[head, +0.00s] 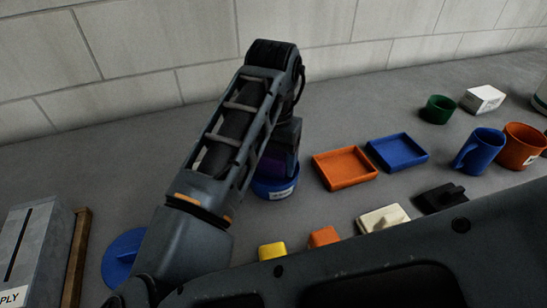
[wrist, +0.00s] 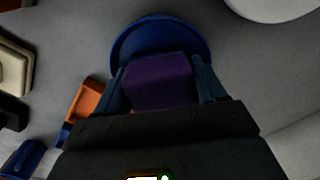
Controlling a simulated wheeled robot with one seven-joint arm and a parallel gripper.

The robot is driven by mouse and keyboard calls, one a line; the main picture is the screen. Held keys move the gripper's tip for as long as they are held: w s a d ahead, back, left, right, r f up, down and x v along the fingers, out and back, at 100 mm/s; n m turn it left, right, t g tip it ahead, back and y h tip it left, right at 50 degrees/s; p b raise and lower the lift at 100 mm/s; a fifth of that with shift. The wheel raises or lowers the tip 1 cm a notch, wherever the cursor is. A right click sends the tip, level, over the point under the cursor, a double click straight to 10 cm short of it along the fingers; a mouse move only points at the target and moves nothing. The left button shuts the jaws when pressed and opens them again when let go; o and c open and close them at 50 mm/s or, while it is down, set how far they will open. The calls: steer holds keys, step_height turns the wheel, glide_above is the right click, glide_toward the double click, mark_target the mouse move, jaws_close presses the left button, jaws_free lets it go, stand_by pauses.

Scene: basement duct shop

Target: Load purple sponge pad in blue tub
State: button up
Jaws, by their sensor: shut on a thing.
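My gripper (wrist: 162,85) is shut on the purple sponge pad (wrist: 160,80), with one finger on each side of it. The blue tub (wrist: 158,24) shows behind and below the pad in the wrist view, its round rim partly covered by pad and fingers. In the head view the blue tub (head: 274,190), with a white label, stands under my gripper. A strip of the purple sponge pad (head: 272,165) shows at the tub's opening, mostly hidden by my arm. I cannot tell whether the pad touches the tub's floor.
An orange tray (head: 345,168) and a blue tray (head: 398,151) lie right of the tub. Mugs, a green cup (head: 437,109) and a white box (head: 482,99) stand further right. A blue disc (head: 122,258) and a grey slotted box (head: 30,250) are at left. Several small blocks lie in front.

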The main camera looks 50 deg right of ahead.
mark_target(273, 152)
stand_by(0.3)
step_height(273, 152, up, 5)
steer(key=p, duration=0.4)
steer(key=shift+p, duration=0.35)
steer(key=shift+r, duration=1)
